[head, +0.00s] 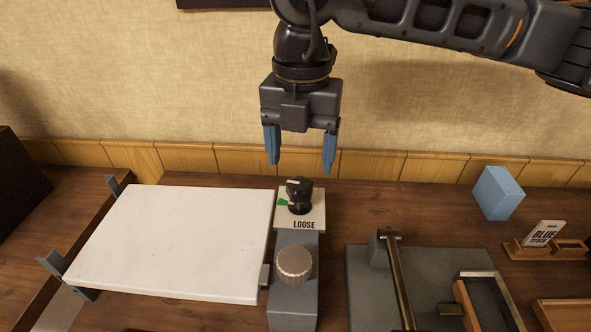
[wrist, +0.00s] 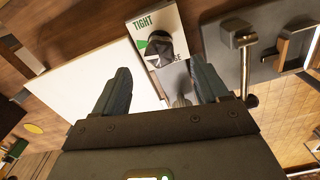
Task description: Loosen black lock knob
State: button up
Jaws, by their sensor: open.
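The black lock knob (head: 299,194) stands on a white plate marked LOOSE (head: 304,224), with a green mark at its left side. In the wrist view the knob (wrist: 158,47) shows ahead of the fingers, and the plate also reads TIGHT (wrist: 143,24); the knob partly covers the other word. My gripper (head: 300,163) is open and empty, pointing down above the knob and apart from it. Its blue fingers also show in the wrist view (wrist: 160,90). The knob has a pale line on its top.
A white board (head: 170,240) lies left of the knob's grey block, which carries a round metal knob (head: 294,263). Right of it are a grey base with a bar handle (head: 400,280), a blue block (head: 498,193) and a BLUE STOCK sign (head: 544,234). Wood table shows between them.

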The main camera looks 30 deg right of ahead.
aim_at(300, 184)
jog(key=shift+f+p, duration=0.35)
jog(key=shift+f, duration=2.4)
jog(key=shift+c, duration=0.3)
jog(key=c, duration=1)
